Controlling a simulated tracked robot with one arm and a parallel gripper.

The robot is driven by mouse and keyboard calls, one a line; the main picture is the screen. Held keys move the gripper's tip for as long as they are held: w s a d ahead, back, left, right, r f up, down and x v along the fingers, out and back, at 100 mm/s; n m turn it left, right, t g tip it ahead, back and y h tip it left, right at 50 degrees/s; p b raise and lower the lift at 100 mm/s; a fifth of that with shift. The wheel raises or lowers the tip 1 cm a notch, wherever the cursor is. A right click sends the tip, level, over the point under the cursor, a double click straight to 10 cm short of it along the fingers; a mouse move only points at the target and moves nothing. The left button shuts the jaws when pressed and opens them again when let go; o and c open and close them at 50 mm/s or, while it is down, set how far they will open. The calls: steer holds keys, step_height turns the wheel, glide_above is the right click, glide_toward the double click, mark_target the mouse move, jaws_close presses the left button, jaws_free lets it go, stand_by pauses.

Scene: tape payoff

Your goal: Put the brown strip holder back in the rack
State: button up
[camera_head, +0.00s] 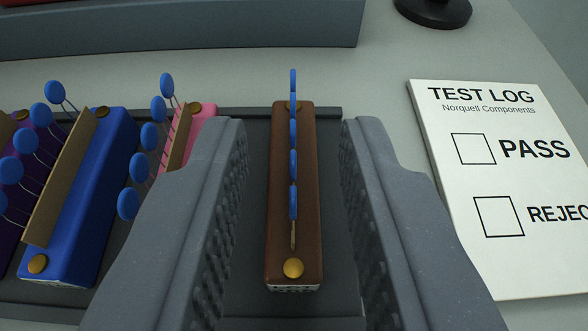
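The brown strip holder (278,230) is in the middle of the camera_head view, between my gripper's fingers. It is a long brown block with a brass stud near its front end and a row of blue disc parts standing along its top. It appears to rest on the dark grey rack (252,250), at the rack's right end. My gripper (294,155) is open, with its two grey ribbed fingers on either side of the holder. A gap shows between each finger and the holder. The left finger hides part of the pink holder.
To the left are a pink holder (203,117), a blue holder (78,235) and a purple holder (32,130), each bearing blue discs. A TEST LOG pad (500,190) lies at the right. A grey-blue box (200,28) and a black round base (433,10) are at the back.

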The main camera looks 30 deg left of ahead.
steer(key=shift+p+v, duration=0.45)
steer(key=shift+v, duration=2.7)
steer(key=d+r+m+t+h, duration=0.1)
steer(key=d+r+m+h, duration=0.15)
steer(key=d+r, duration=0.55)
steer(key=d+r+m+t+h, duration=0.1)
steer(key=d+r+h, duration=0.2)
steer(key=d+r, duration=0.5)
steer(key=s+a+r+m+t+h, duration=0.1)
steer(key=s+r, duration=0.5)
steer(key=r, duration=0.5)
steer(key=s+a+r+m+h, duration=0.1)
steer(key=s+r+m, duration=0.1)
steer(key=s+r, duration=0.4)
step_height(320, 180, up, 5)
steer(key=shift+s+r+t, duration=0.15)
steer(key=shift+s+t, duration=0.2)
steer(key=shift+t, duration=0.05)
